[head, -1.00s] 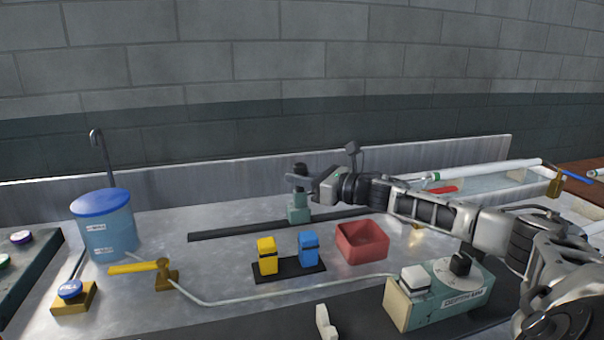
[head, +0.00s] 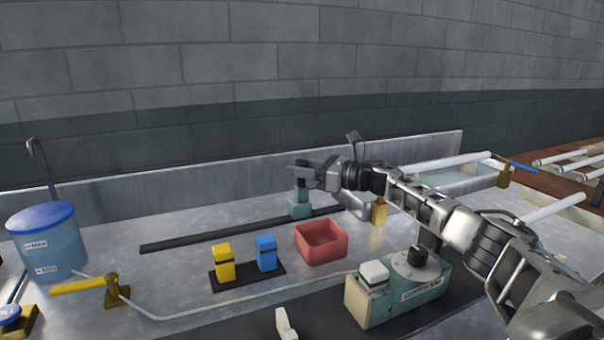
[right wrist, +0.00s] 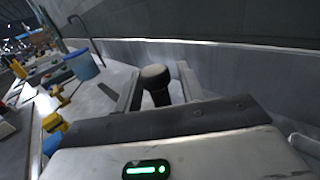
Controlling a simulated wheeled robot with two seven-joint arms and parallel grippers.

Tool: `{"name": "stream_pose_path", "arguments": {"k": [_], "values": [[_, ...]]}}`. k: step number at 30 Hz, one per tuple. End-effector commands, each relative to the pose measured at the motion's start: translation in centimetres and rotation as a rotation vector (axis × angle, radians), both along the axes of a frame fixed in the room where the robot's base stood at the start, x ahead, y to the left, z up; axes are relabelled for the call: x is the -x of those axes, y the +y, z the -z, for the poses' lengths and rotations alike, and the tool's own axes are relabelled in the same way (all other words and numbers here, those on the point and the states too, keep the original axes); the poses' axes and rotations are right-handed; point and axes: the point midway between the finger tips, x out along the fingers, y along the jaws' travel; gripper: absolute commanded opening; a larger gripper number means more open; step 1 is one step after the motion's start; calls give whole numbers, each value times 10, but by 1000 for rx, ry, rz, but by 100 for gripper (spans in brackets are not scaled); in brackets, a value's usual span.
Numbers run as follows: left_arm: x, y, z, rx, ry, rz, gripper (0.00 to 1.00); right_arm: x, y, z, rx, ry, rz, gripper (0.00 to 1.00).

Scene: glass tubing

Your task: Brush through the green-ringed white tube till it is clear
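A white tube (head: 450,162) lies along the far side of the pale trough at the back right; my right arm hides its left end, and no green ring shows on it now. A blue rod (head: 520,164) sits near its right end, by a brass stand (head: 505,174). My right gripper (head: 308,172) is at a grey-green carriage (head: 299,203) on a black rail (head: 215,237). In the right wrist view its fingers (right wrist: 157,88) stand open either side of a dark round knob (right wrist: 155,76), with narrow gaps visible. My left gripper is out of view.
A red bin (head: 321,242), yellow block (head: 225,264) and blue block (head: 266,254) stand in front of the rail. A green box with a dial (head: 400,290) is near the front. A blue-lidded bucket (head: 45,243) is at left. More white tubes (head: 572,155) lie far right.

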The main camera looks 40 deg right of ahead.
Motion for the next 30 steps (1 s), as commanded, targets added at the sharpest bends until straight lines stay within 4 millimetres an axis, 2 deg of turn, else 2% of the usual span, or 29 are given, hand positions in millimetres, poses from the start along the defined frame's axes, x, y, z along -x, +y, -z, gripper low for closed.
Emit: {"name": "stream_pose_path", "arguments": {"k": [8, 11, 15, 19, 25, 30], "values": [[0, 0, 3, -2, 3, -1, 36, 0, 2, 2, 4, 7, -4, 39], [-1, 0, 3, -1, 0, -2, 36, 0, 2, -8, 5, 3, -4, 39], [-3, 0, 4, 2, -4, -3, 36, 1, 2, -35, 4, -2, -3, 39], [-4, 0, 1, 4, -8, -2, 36, 17, 13, -51, 9, 4, -5, 39], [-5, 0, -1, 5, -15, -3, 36, 41, 31, -89, 10, 3, -4, 39], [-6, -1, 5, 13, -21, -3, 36, 68, 51, -99, 9, 5, -3, 39]]}}
